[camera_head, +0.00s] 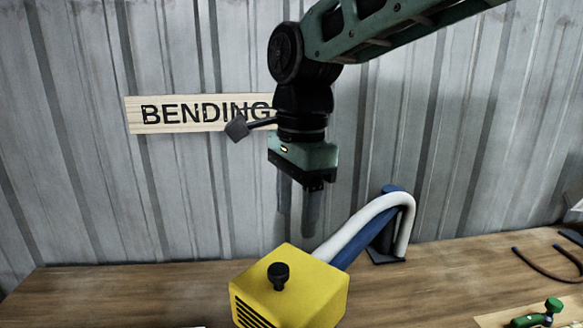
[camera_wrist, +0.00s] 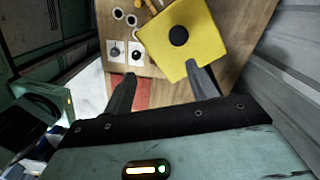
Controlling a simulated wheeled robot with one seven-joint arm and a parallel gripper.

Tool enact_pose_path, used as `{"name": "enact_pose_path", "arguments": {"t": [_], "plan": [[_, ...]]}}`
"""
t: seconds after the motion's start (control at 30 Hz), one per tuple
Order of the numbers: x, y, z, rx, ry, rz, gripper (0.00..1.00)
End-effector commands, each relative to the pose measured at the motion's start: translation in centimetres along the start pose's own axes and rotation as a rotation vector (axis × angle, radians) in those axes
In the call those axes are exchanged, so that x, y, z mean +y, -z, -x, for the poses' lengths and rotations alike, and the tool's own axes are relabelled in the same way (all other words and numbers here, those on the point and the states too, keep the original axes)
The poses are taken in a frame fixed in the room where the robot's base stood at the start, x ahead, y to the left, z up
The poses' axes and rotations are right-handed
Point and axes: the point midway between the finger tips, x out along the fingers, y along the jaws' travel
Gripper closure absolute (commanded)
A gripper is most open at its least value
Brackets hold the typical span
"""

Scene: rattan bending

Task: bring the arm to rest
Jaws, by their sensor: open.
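My gripper (camera_head: 312,200) hangs with its fingers pointing down in the head view, in front of the metal wall and above the wooden bench. In the wrist view my gripper (camera_wrist: 160,85) shows its two dark fingers spread apart with nothing held between them. A yellow box (camera_head: 290,288) with a black knob and dark vent slots stands on the bench below my gripper, clear of the fingers. The yellow box (camera_wrist: 183,40) also shows in the wrist view, beyond the right fingertip.
A blue and white curved tube (camera_head: 365,222) rises behind the box. A "BENDING" sign (camera_head: 200,112) is on the corrugated wall. A green clamp (camera_head: 540,314) and a dark curved piece (camera_head: 545,262) lie at the right. The bench (camera_head: 130,290) is bare at left.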

Motion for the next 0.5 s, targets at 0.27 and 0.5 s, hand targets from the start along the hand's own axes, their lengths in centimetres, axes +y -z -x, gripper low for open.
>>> {"name": "enact_pose_path", "arguments": {"t": [0.27,0.5], "plan": [[9.0,1.7,-8.7,-0.048,0.023,0.726,0.42],[17.4,3.1,-15.5,-0.007,0.038,1.339,0.42]]}}
